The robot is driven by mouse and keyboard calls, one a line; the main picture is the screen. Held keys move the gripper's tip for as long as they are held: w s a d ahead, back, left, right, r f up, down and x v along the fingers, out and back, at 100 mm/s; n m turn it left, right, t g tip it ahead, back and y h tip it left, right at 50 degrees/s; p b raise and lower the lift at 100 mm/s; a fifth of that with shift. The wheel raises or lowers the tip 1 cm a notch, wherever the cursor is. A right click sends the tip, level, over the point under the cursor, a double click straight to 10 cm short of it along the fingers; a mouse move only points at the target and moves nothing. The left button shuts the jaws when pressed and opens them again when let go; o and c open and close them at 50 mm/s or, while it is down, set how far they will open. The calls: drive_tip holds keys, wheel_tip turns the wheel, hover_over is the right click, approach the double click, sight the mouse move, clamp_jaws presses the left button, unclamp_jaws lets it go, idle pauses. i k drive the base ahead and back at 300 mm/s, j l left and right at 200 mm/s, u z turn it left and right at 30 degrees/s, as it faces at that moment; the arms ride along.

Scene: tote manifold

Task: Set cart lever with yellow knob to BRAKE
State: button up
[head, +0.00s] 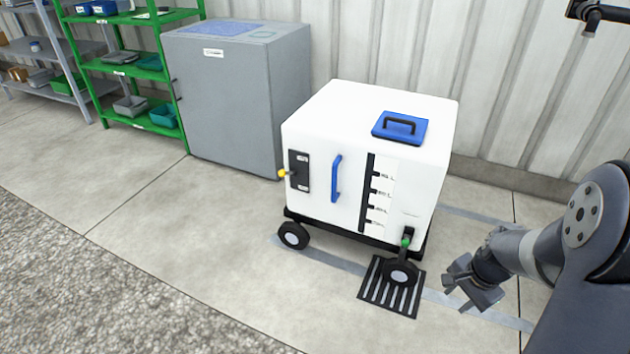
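The white cart (325,141) stands on wheels in the middle of the head view. A lever with a yellow knob (282,173) sticks out from a dark plate (299,171) at the left of its front face. Small labels sit at the plate's upper and lower ends, too small to read. The lever's knob points left, about mid-height on the plate. My gripper (464,297) is at the lower right, beyond the cart's right front corner and well away from the yellow knob. Its fingers look spread apart with nothing between them.
A blue handle (336,178) and a column of black ports (372,191) are beside the lever plate. A green-knobbed part (406,243) sits above the right front wheel, near a floor grate (374,287). A grey cabinet (225,110) stands behind left. Floor in front is clear.

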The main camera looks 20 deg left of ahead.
sight(282, 173)
drive_tip(key=i+j+u, duration=0.6)
drive_tip(key=i+u, duration=0.2)
drive_tip(key=u, duration=0.15)
drive_tip(key=i+j, duration=0.1)
drive_tip(key=i, duration=0.4)
drive_tip(key=i+j+u, duration=0.1)
drive_tip(key=i, duration=0.4)
